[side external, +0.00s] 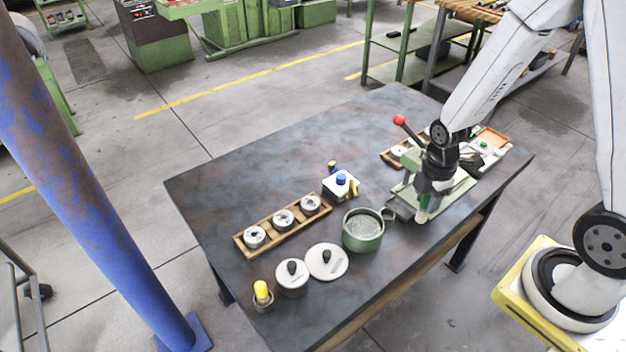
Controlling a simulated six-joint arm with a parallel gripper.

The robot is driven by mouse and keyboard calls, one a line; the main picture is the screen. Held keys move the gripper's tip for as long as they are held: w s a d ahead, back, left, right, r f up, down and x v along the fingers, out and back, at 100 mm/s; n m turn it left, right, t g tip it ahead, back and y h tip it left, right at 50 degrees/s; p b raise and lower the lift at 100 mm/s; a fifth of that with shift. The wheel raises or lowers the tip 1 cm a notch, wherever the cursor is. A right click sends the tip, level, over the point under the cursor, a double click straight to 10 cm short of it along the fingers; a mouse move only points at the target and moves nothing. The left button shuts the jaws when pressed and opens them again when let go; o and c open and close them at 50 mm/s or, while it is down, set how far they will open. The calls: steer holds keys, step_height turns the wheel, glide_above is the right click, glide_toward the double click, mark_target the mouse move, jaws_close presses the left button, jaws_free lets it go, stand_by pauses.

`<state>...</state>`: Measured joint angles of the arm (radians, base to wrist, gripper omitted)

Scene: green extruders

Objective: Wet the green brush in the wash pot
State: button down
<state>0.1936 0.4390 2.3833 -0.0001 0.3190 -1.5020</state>
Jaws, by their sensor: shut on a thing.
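My gripper (427,190) points down over the right part of the table and is shut on the green brush (422,214). Only a green piece with a pale tip shows below the jaws; the rest of the brush is hidden. An open green pot (361,241), which I take as the wash pot, stands to the left of and nearer than the brush, with a ring handle on its right side. Its inside looks grey and speckled. The brush is apart from the pot in the picture, to the right of its handle.
A round lid (327,262) and a white lidded tub (292,280) stand left of the pot, with a yellow-topped bottle (262,294) beyond. A wooden tray (283,225) holds three round cups. A white block with a blue knob (341,186) stands behind the pot. A red-knobbed lever (399,120) rises by my gripper.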

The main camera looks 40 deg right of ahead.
steer(key=w+a+f, duration=0.1)
steer(key=w+a, duration=0.5)
steer(key=w, duration=0.5)
steer(key=shift+f, duration=0.3)
steer(key=shift+a+f, duration=0.1)
steer(key=shift+f, duration=0.05)
steer(key=shift+f, duration=2.8)
steer(key=shift+f, duration=0.55)
step_height(320, 180, up, 7)
stand_by(0.9)
steer(key=shift+r, duration=0.1)
stand_by(0.5)
